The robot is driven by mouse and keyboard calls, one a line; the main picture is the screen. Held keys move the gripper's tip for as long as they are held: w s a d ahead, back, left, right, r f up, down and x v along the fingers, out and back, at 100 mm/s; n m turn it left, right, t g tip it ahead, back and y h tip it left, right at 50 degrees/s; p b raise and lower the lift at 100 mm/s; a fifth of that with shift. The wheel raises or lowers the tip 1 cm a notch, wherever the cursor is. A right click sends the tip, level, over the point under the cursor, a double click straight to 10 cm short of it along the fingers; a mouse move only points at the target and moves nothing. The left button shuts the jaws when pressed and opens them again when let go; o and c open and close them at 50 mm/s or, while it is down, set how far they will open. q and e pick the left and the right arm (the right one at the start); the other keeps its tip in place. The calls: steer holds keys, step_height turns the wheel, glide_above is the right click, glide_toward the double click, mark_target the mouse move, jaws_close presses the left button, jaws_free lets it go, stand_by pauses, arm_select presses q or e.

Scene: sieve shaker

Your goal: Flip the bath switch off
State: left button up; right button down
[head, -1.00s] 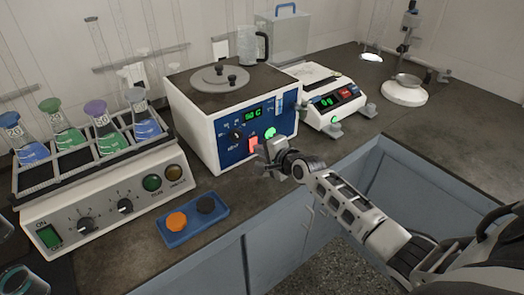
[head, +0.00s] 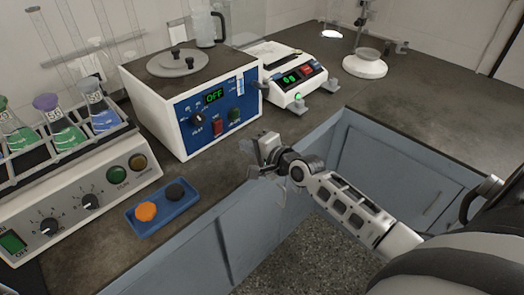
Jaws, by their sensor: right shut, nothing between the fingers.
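The bath (head: 150,110) is a white box with a blue front panel and a round lid on top, standing on the counter in the middle-left of the head view. Its display (head: 215,96) reads OFF in green. The red bath switch (head: 217,128) on the panel is dark, and the round green lamp (head: 235,115) beside it is dim. My right gripper (head: 258,160) is shut and empty, in front of the bath and to the right of the switch, apart from the panel. My left gripper is not in view.
A shaker (head: 85,200) with several coloured flasks stands at the left. A blue tray (head: 163,210) with an orange and a black piece lies in front of the bath. A balance (head: 293,88) stands to the right.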

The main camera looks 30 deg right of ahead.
steer(key=shift+f+v, duration=0.2)
steer(key=shift+v, duration=0.95)
steer(key=shift+f+v, duration=0.25)
steer(key=shift+v, duration=0.85)
steer(key=shift+s, duration=0.15)
steer(key=s+a+f+n+g, duration=0.2)
steer(key=s+a+f+n, duration=0.4)
steer(key=s+n, duration=0.3)
steer(key=s+a+f+n+g, duration=0.2)
steer(key=s+a+f+n, duration=0.4)
steer(key=s+a+n, duration=0.2)
steer(key=shift+s+a+n, duration=0.2)
steer(key=shift+s+n, duration=0.4)
steer(key=shift+s, duration=0.65)
